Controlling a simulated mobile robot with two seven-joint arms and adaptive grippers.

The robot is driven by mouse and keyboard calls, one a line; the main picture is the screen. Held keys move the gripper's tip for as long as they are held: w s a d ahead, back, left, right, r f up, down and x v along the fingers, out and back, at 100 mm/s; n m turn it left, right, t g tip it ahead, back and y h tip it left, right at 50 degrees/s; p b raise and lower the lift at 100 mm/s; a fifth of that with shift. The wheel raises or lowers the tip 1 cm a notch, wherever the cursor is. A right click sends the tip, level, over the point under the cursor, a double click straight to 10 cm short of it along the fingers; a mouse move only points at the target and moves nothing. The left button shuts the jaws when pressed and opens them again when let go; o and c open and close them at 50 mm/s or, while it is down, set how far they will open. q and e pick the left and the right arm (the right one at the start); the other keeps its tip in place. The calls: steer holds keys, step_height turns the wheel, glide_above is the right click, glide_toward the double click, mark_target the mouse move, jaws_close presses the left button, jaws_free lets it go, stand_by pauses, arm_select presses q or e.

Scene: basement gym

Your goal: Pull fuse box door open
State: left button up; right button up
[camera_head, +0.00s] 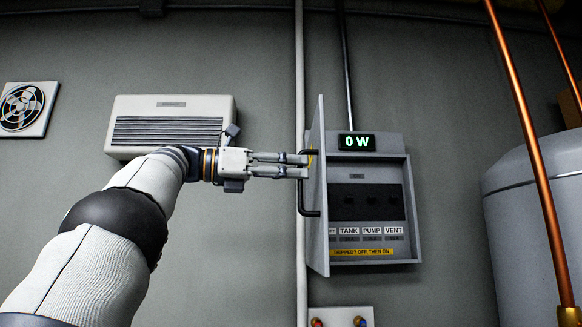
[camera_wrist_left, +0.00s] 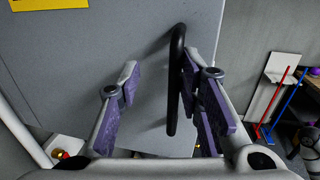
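The grey fuse box (camera_head: 408,200) is on the wall, right of centre in the head view. Its door (camera_head: 318,240) stands swung out on the left side, seen nearly edge-on, so the dark panel inside shows. A black bar handle (camera_head: 311,213) is on the door's outer face; it also shows in the left wrist view (camera_wrist_left: 175,85). My left gripper (camera_head: 304,166) is at the handle's upper part. In the wrist view its fingers (camera_wrist_left: 158,88) are apart, with the handle between them, close to the right-hand fingers. Whether they touch is unclear. My right gripper is not in view.
A vertical pale pipe (camera_head: 300,60) runs behind the door. A wall heater or vent unit (camera_head: 170,108) is behind my left arm. A copper pipe (camera_head: 530,150) and a grey tank (camera_head: 530,220) stand at right. A small box with coloured knobs (camera_head: 340,318) is below.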

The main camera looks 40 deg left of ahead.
arm_select(q)
steer(key=shift+f, duration=0.1)
stand_by(0.3)
steer(key=v, duration=1.2)
steer(key=shift+d, duration=0.1)
